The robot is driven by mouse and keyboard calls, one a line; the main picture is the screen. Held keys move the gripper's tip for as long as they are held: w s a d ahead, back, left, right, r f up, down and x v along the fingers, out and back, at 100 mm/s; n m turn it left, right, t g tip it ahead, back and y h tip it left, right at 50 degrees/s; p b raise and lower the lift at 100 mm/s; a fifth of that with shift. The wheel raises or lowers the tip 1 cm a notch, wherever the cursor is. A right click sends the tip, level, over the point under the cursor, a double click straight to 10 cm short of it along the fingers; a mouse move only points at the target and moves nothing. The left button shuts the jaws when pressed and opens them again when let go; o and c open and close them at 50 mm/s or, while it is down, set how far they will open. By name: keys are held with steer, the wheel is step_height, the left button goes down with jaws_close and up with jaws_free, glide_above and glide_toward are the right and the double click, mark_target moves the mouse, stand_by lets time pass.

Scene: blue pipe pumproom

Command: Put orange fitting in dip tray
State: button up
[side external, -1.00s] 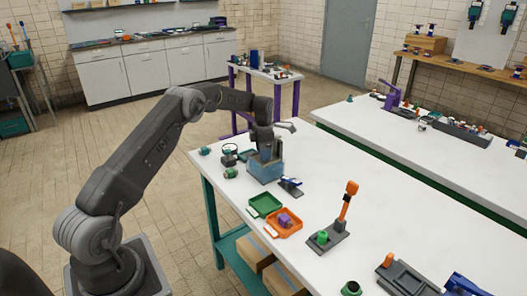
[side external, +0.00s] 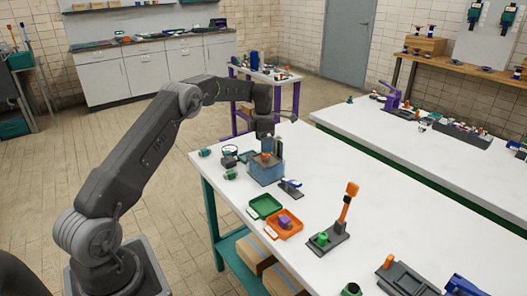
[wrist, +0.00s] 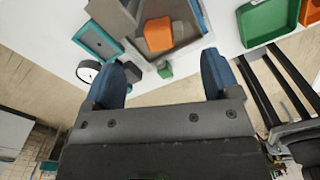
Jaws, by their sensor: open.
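The orange fitting (wrist: 159,34) lies inside the grey-lined blue box (wrist: 203,17) in the wrist view. In the side view a bit of orange (side external: 266,155) shows at the mouth of the blue box (side external: 266,174). My gripper (wrist: 165,75) is open and empty, with its two blue fingers apart and the fitting beyond them. In the side view my gripper (side external: 266,140) is above the box. A teal-rimmed tray with a grey floor (wrist: 100,46) is left of the box. I cannot tell for certain which container is the dip tray.
A green tray (side external: 265,206) and an orange tray (side external: 284,232) holding a purple block stand towards the front. A blue-handled tool (side external: 291,186) is right of the box. A round dial (wrist: 88,71) and small green fittings (side external: 231,174) are nearby.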

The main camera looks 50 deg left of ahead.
steer(key=s+d+r+m+t, duration=0.15)
steer(key=d+r+m, duration=0.3)
steer(key=r, duration=0.45)
steer(key=s+d+r+m, duration=0.3)
steer(key=d+r, duration=0.2)
steer(key=r, duration=0.3)
steer(key=s+d+r+m+t, duration=0.1)
steer(key=s+d+r+m, duration=0.5)
steer(key=s+d+m, duration=0.15)
steer(key=s+d+f+m+t, duration=0.1)
steer(key=s+d+f+m, duration=0.1)
steer(key=s+m, duration=0.3)
steer(key=s+d+f+m+t, duration=0.1)
steer(key=s+d+m, duration=0.4)
steer(key=s, duration=0.5)
steer(key=s+d+f+m+t, duration=0.1)
steer(key=s+d+f+m, duration=0.1)
steer(key=s+d+m, duration=0.2)
steer(key=s+m, duration=0.2)
steer(key=s, duration=0.2)
steer(key=shift+f, duration=0.4)
